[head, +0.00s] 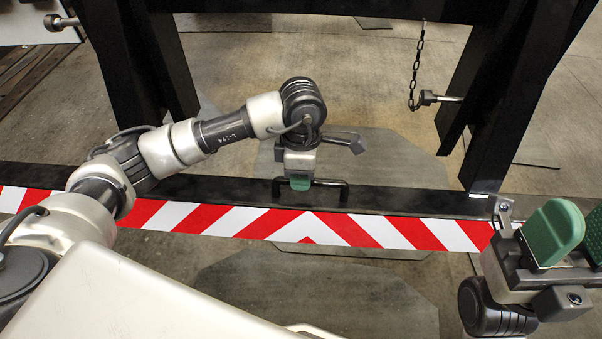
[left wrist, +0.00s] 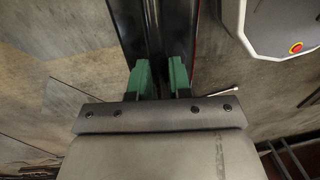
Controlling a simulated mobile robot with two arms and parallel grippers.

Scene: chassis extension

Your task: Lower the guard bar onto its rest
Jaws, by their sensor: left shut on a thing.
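The guard bar (head: 375,200) is a long black beam with a red and white striped front face, running level across the head view. A black handle (head: 340,187) stands on its top near the middle. My left gripper (head: 300,184) points down and is shut on this handle; its fingers hide part of it. In the left wrist view, the green fingers (left wrist: 160,80) straddle the dark bar (left wrist: 150,30); the grip itself is hard to see. A small metal bracket (head: 503,212) shows at the bar's right end. I cannot tell if it is the rest. My right gripper (head: 582,233) is open and empty at lower right.
A black frame with slanting legs (head: 510,95) stands behind the bar. A chain (head: 416,60) hangs near a metal pin (head: 440,98) in the right leg. Another pin (head: 60,22) shows at upper left. The concrete floor below the bar looks clear.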

